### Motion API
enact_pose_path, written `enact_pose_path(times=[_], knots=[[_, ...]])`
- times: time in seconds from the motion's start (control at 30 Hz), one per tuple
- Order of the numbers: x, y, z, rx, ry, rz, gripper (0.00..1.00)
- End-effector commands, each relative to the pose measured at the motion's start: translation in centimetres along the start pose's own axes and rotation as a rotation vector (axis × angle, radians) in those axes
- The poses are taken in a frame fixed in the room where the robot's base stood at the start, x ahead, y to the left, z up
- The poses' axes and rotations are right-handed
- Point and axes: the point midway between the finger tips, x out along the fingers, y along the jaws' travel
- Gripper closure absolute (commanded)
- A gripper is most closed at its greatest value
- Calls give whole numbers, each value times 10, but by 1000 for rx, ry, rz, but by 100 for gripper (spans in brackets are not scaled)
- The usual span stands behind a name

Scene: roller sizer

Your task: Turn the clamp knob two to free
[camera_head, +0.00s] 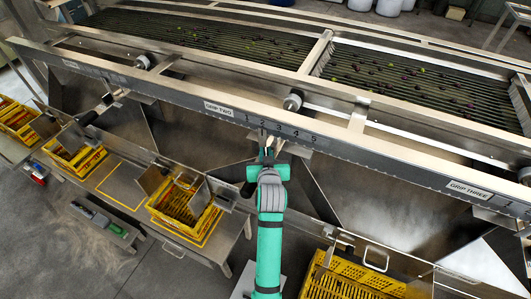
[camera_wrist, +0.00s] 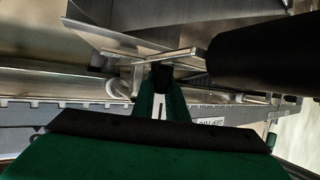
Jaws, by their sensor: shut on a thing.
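My gripper (camera_head: 267,154) is at the lower edge of the long steel rail, just below the scale to the right of the GRIP TWO label (camera_head: 218,109). In the wrist view its two green fingers (camera_wrist: 161,92) are shut on a small dark piece, which I take as clamp knob two (camera_wrist: 161,74). A thin metal bar lies across just above the fingertips. In the head view the knob is mostly hidden by my gripper.
A large black cylinder (camera_wrist: 262,52) is close at the right in the wrist view. Yellow crates (camera_head: 185,205) stand below the rail, with another (camera_head: 350,285) at the lower right. Rollers with small fruit (camera_head: 400,75) lie behind the rail.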

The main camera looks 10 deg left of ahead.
Motion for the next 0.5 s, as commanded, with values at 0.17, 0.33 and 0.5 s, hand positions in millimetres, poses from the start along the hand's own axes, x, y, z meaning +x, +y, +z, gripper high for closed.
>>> enact_pose_path(times=[0.17, 0.33, 0.5], knots=[[0, 3, 1, -51, -3, -130, 100], [0, 3, 0, -105, -3, -261, 100], [1, 3, 0, -166, -2, -406, 100]])
